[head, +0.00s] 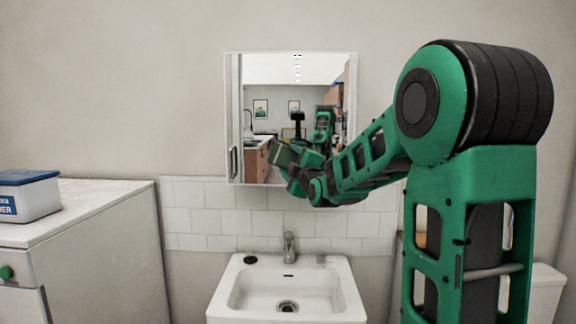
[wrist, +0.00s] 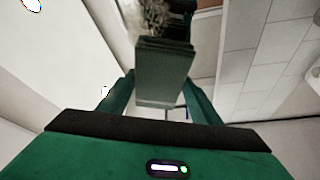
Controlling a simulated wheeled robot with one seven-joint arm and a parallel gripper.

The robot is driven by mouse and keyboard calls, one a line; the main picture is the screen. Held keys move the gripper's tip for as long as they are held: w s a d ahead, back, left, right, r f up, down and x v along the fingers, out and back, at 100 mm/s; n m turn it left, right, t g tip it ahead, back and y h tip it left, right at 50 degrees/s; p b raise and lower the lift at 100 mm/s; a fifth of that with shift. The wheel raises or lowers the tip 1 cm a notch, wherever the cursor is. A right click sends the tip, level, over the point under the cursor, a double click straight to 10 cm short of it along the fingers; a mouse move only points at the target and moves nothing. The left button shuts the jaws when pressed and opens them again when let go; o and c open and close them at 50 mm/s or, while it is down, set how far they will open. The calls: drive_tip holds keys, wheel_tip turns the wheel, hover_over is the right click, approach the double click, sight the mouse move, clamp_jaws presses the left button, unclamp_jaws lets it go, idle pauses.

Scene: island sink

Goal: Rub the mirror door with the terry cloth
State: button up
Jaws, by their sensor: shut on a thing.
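The mirror door (head: 262,98) is the front of a wall cabinet above the sink, and it reflects the room and my arm. My gripper (head: 287,165) is in front of its lower middle part. The gripper is shut on the terry cloth, a grey-green folded pad (head: 284,154). In the wrist view the cloth (wrist: 165,75) sticks out between the two fingers of my gripper (wrist: 160,100). I cannot tell whether the cloth touches the glass. My arm hides the lower right of the door.
A white sink (head: 232,290) with a metal faucet (head: 289,247) is below the mirror. A white cabinet (head: 100,215) at the left bears a blue-lidded box (head: 27,198). White tiles (head: 195,195) line the wall. The wall left of the mirror is clear.

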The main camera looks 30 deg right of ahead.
drive_tip(key=shift+w+d, duration=0.5)
drive_tip(key=shift+w, duration=0.2)
idle(0.4)
drive_tip(key=shift+d, duration=0.1)
drive_tip(key=shift+s+d, duration=1.15)
drive_tip(key=shift+d, duration=0.3)
drive_tip(key=shift+s+d, duration=0.35)
drive_tip(key=shift+d, duration=0.3)
drive_tip(key=shift+s+d, duration=0.4)
drive_tip(key=shift+d, duration=0.2)
drive_tip(key=shift+s+d, duration=0.35)
drive_tip(key=shift+d, duration=0.3)
drive_tip(key=s+d, duration=0.2)
drive_tip(key=d, duration=0.1)
drive_tip(key=shift+s, duration=0.1)
drive_tip(key=shift+r, duration=0.1)
drive_tip(key=shift+w+a, duration=1.15)
drive_tip(key=shift+a, duration=0.5)
drive_tip(key=shift+w+a, duration=1.15)
drive_tip(key=shift+a, duration=0.55)
drive_tip(key=shift+w+a, duration=1.15)
drive_tip(key=shift+a, duration=0.5)
